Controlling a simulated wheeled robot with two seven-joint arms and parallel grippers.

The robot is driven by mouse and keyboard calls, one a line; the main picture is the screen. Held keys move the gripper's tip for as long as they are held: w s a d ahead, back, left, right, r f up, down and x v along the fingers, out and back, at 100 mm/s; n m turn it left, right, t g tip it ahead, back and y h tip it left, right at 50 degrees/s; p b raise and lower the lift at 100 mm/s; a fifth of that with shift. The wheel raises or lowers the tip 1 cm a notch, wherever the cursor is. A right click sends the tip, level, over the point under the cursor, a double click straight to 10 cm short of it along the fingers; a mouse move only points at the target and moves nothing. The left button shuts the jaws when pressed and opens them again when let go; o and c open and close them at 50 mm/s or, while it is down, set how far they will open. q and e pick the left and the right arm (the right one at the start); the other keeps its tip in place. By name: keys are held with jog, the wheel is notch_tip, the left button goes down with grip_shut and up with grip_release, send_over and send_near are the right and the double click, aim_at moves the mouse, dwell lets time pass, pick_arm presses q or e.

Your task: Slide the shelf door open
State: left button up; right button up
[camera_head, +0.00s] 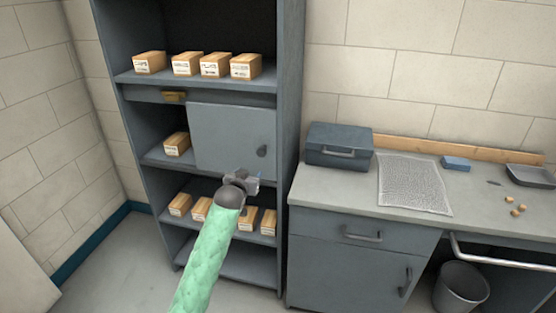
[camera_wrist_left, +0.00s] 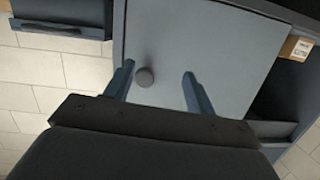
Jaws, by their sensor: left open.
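The shelf door (camera_head: 232,138) is a flat grey panel covering the right part of the shelf's middle compartment. The left part of that compartment is uncovered, with one box showing. A dark round knob (camera_head: 262,151) sits near the door's right edge. My left gripper (camera_head: 243,177) is just below the door in the head view, on a green-sleeved arm. In the left wrist view its two fingers (camera_wrist_left: 160,84) are open and empty. The door (camera_wrist_left: 205,45) fills the middle there, and the knob (camera_wrist_left: 144,77) appears between the fingers, nearer the left one. Contact with the knob cannot be told.
The grey shelf (camera_head: 285,120) holds small boxes (camera_head: 215,64) on several levels. To its right stands a workbench (camera_head: 330,187) with a grey toolbox (camera_head: 338,145), a mesh mat (camera_head: 413,184) and a blue block (camera_head: 455,163). A bin (camera_head: 461,287) stands below. Floor at left is clear.

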aim_at(261, 154)
pick_arm(q)
jog(key=w+d+r+p, duration=0.1)
jog(key=w, duration=0.1)
jog(key=w+d+r+t+h, duration=0.1)
jog(key=w, duration=0.1)
jog(key=w+d+r+t+p, duration=0.1)
jog(key=w+d, duration=0.1)
jog(key=shift+w+r+h+p, duration=0.2)
jog(key=shift+w+h+p, duration=0.05)
jog(key=shift+h+p, duration=0.1)
jog(key=shift+w+d+f, duration=0.1)
jog(key=shift+w+d, duration=0.05)
jog(key=shift+w, duration=0.3)
pick_arm(e)
notch_tip(261, 154, down, 7)
jog(key=s+d+t, duration=0.1)
jog(key=d, duration=0.1)
jog(key=shift+s+t, duration=0.25)
jog(key=shift+t, duration=0.15)
jog(key=shift+d, duration=0.1)
pick_arm(q)
jog(key=shift+c, duration=0.2)
